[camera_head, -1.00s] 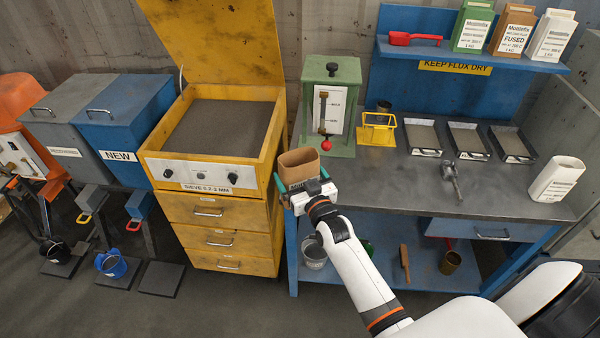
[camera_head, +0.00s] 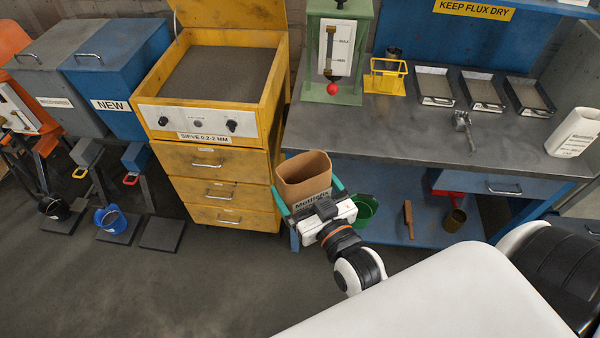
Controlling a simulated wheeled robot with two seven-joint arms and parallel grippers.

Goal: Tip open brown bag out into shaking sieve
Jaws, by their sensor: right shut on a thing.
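The open brown bag (camera_head: 303,175) is upright, its open mouth facing up toward me. My right gripper (camera_head: 308,198) is shut on it, with green fingers on either side of the bag. The bag is held in front of the workbench's left front corner, lower than the bench top. The sieve (camera_head: 218,75) is a yellow cabinet with a dark mesh bed and a raised lid, up and to the left of the bag. Its front label reads "SIEVE 0.2-2 MM". My left gripper is not in view.
The workbench (camera_head: 420,125) carries a green box (camera_head: 345,20) with a red knob, a yellow stand (camera_head: 386,78), several trays and a white bag (camera_head: 574,132). A blue "NEW" bin (camera_head: 125,75) stands left of the sieve.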

